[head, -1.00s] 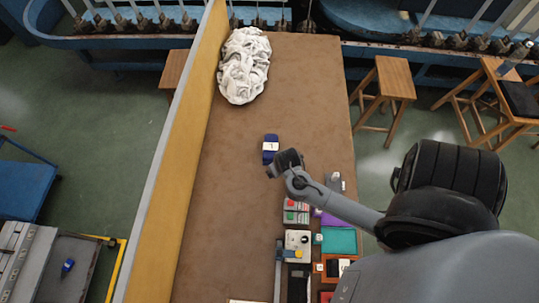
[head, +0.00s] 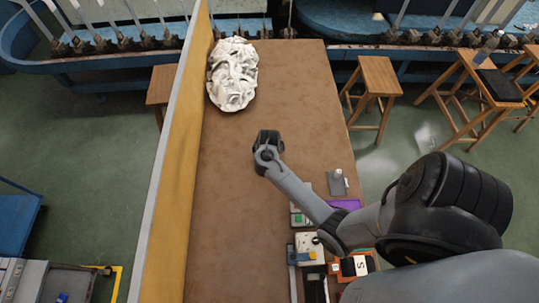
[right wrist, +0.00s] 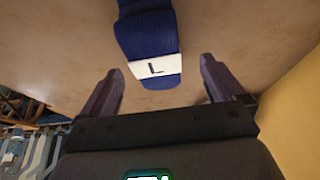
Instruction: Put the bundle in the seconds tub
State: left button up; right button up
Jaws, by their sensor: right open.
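The bundle (right wrist: 148,30) is dark blue with a white band marked "L" and lies on the brown table top. It shows in the right wrist view at the top middle, in front of and between the open fingers, not gripped. In the head view my right gripper and wrist hide it. My right gripper (head: 268,139) is over the middle of the table; its two fingers also show in the right wrist view (right wrist: 160,66), spread and empty. My left gripper is not in view. I cannot tell which container is the seconds tub.
A white cloth pile (head: 232,75) lies at the table's far left. A yellow partition (head: 175,170) runs along the left edge. Small devices (head: 309,250), a purple item (head: 345,204) and an orange tray with an "S" card (head: 361,264) sit at the near right. Stools (head: 376,75) stand beyond.

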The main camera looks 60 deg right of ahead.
jog(key=shift+s+b+x, duration=0.15)
jog(key=shift+b+x, duration=0.2)
jog(key=shift+x, duration=0.95)
jog(key=shift+s+b+x, duration=0.15)
jog(key=shift+b+x, duration=0.2)
jog(key=shift+x, duration=1)
jog(key=shift+c, duration=0.4)
jog(key=c, duration=1.1)
jog(key=shift+c, duration=0.3)
